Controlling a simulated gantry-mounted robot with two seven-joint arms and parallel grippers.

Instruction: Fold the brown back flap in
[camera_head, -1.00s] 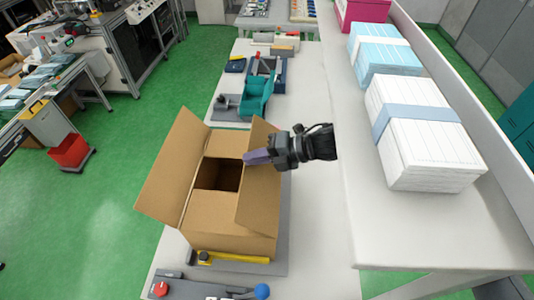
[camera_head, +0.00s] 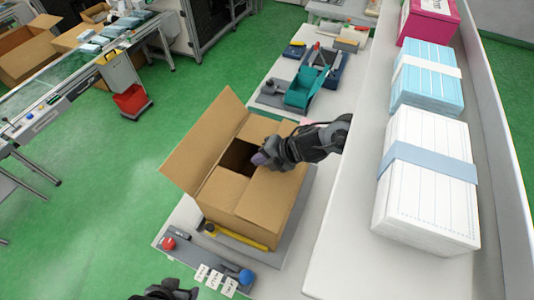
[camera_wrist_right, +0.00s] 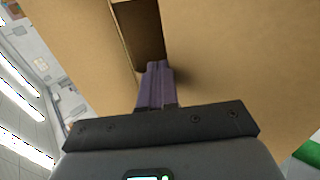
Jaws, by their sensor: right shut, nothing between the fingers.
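An open brown cardboard box (camera_head: 246,232) stands on the bench in the head view. Its left flap (camera_head: 203,142) stands up, leaning outward. The near flap (camera_head: 222,190) lies inward. The right-hand flap (camera_head: 268,195) lies inward beside the dark opening. The far flap (camera_head: 258,128) is partly hidden by my right arm. My right gripper (camera_head: 262,158) is shut and empty over the opening, at the right flap's edge. In the right wrist view its purple fingers (camera_wrist_right: 155,85) are together against cardboard. A dark part of my left gripper (camera_head: 165,291) shows at the bottom edge, its fingers unclear.
A yellow piece (camera_head: 238,237) lies at the box's near side. A grey fixture (camera_head: 205,262) with red and blue knobs is in front. A teal holder (camera_head: 303,88) stands behind. White stacked packs (camera_head: 428,180) sit on the raised shelf at right.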

